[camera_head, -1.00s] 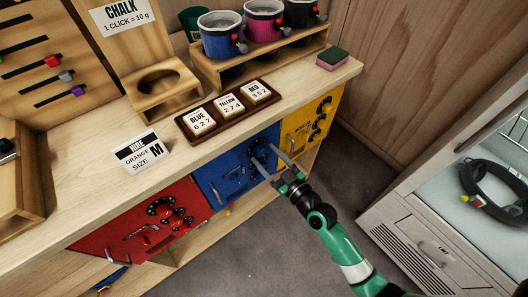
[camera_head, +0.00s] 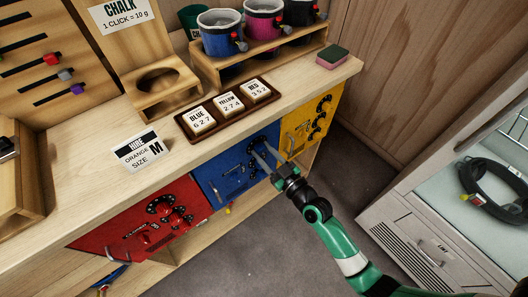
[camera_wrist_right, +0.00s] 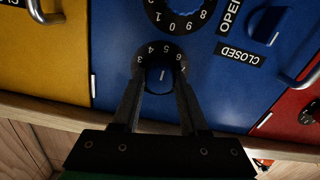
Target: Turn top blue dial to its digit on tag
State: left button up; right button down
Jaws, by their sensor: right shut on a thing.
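The blue door (camera_head: 225,178) is in the middle of the cabinet front under the counter. My right gripper (camera_head: 266,154) reaches up to its dials from the lower right. In the right wrist view, which shows the door upside down, my right gripper (camera_wrist_right: 159,72) is shut on the knob of the top blue dial (camera_wrist_right: 161,84), the one nearest the counter edge. Digits 3 to 6 show around it, and the knob has a white line. Another blue dial (camera_wrist_right: 183,8) is partly cut off beyond it. The blue tag (camera_head: 199,120) reads 6 2 7. My left gripper is out of view.
A red door (camera_head: 145,228) is left of the blue one and a yellow door (camera_head: 298,128) right of it. A tag tray (camera_head: 188,137) lies on the counter above. A blue handle (camera_wrist_right: 268,20) beside OPEN and CLOSED labels is near the dials.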

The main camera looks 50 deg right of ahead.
jog(key=shift+m, duration=0.3)
jog(key=shift+m+p, duration=0.3)
jog(key=shift+m, duration=2.8)
jog(key=shift+c, duration=2.2)
grip_release()
jog(key=shift+s, duration=0.1)
jog(key=s+a+b, duration=0.1)
jog(key=s, duration=1)
jog(key=shift+s+a+b, duration=0.15)
jog(key=shift+a+b, duration=0.2)
